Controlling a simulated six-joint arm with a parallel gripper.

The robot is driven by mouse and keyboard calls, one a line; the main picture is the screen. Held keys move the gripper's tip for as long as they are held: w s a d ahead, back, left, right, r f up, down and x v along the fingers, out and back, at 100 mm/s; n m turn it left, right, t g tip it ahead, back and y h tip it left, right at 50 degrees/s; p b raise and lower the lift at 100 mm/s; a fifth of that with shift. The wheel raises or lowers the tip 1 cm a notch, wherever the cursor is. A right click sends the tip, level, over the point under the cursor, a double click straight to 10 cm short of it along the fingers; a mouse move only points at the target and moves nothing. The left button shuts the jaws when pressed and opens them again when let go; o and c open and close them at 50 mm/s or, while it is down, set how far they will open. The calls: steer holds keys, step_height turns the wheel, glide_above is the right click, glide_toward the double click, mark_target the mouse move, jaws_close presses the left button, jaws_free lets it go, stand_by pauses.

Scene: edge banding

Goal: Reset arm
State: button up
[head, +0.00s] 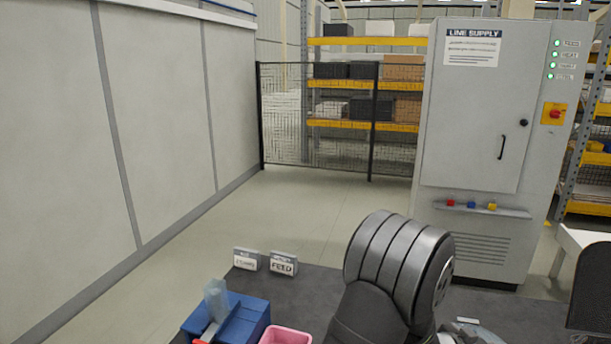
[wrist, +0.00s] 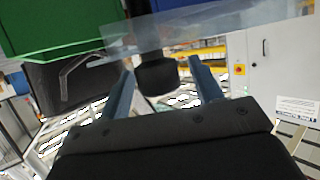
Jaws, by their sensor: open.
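My gripper (wrist: 161,64) shows in the wrist view with its two blue-grey fingers spread apart. A dark rounded knob-like part (wrist: 156,76) appears between the fingers; I cannot tell whether it touches either finger. A clear, see-through sheet or panel (wrist: 215,30) crosses the view just beyond the fingertips. In the head view my grey arm rises at the lower middle, over the dark table (head: 325,290). My gripper does not show in the head view.
A blue box (head: 240,322) with a pale piece standing in it and a pink bin (head: 286,336) sit at the table's front left. Two small signs (head: 283,263) stand at its back edge. A grey supply cabinet (head: 490,130) stands behind. A green box (wrist: 60,22) fills the wrist view's upper left.

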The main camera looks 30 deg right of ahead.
steer(key=shift+m+g, duration=0.4)
steer(key=shift+g, duration=0.1)
steer(key=shift+m+g+y, duration=0.6)
steer(key=shift+m+g, duration=0.9)
steer(key=shift+g, duration=0.2)
steer(key=v, duration=0.8)
